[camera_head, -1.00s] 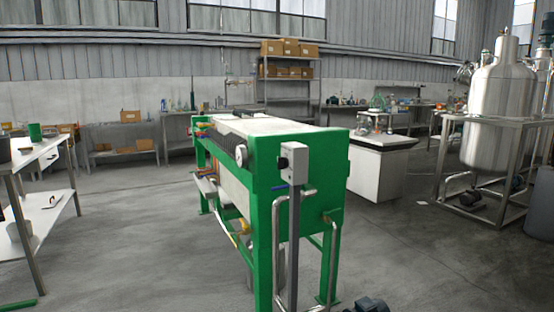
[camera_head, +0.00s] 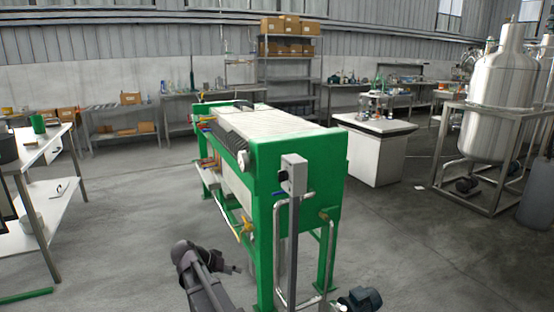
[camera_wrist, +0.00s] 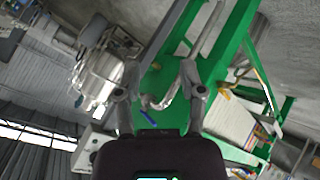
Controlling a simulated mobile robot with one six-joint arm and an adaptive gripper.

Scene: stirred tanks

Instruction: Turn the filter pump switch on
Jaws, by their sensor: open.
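The grey switch box (camera_head: 294,174) stands on a grey post at the near end of the green filter press (camera_head: 265,215). A dark knob shows on its left face; its setting is too small to tell. My arm reaches in at the bottom of the head view, left of the post and lower than the box. In the wrist view my gripper (camera_wrist: 160,88) is open, with nothing between its fingers. Beyond the fingers are the green frame (camera_wrist: 222,65), a bent metal pipe and a blue handle (camera_wrist: 147,117). I cannot clearly make out the knob there.
Metal pipes (camera_head: 330,255) and a dark pump motor (camera_head: 360,299) are beside the post, low down. A white-topped bench (camera_head: 30,150) is at left. A steel tank (camera_head: 497,70) stands at right.

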